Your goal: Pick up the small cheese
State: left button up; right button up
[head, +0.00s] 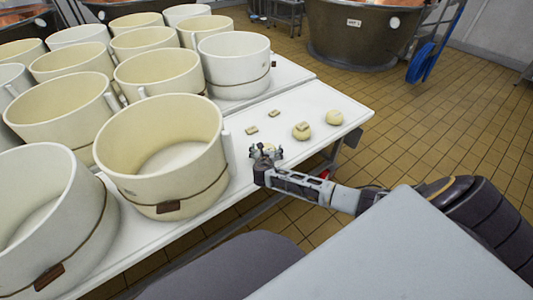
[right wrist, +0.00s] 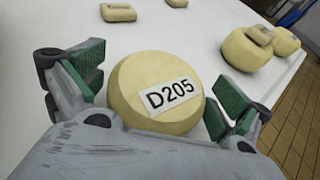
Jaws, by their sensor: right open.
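A small round, pale yellow cheese (right wrist: 140,82) with a white label reading D205 lies on the white table. In the right wrist view it sits between the green-padded fingers of my right gripper (right wrist: 160,92). The fingers are spread on either side, with a visible gap at least on the right. In the head view my right gripper (head: 266,152) is low over the table beside a large tub and mostly hides this cheese. Other small cheeses lie farther along: one round with a block on it (head: 301,132), another round (head: 334,117). My left gripper is not in view.
Two small flat pieces (head: 274,114) (head: 252,129) lie on the white table (head: 320,98). Large cream tubs (head: 160,150) crowd the table's left side, one close to my right gripper. A copper vat (head: 360,40) stands beyond tiled floor.

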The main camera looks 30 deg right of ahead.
aim_at(267, 147)
jog(key=c, duration=1.3)
jog(key=shift+o, duration=0.2)
jog(key=shift+r, duration=0.25)
jog(key=shift+r, duration=0.15)
jog(key=shift+r+p, duration=0.35)
jog(key=shift+r, duration=0.15)
notch_tip(267, 147, up, 6)
jog(key=shift+f+p, duration=0.1)
jog(key=shift+p, duration=0.9)
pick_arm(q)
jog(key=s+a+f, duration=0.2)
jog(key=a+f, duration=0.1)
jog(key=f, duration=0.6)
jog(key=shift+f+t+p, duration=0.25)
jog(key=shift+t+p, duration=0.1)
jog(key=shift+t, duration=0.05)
pick_arm(e)
jog(key=shift+r, duration=1.3)
jog(key=shift+w, duration=0.1)
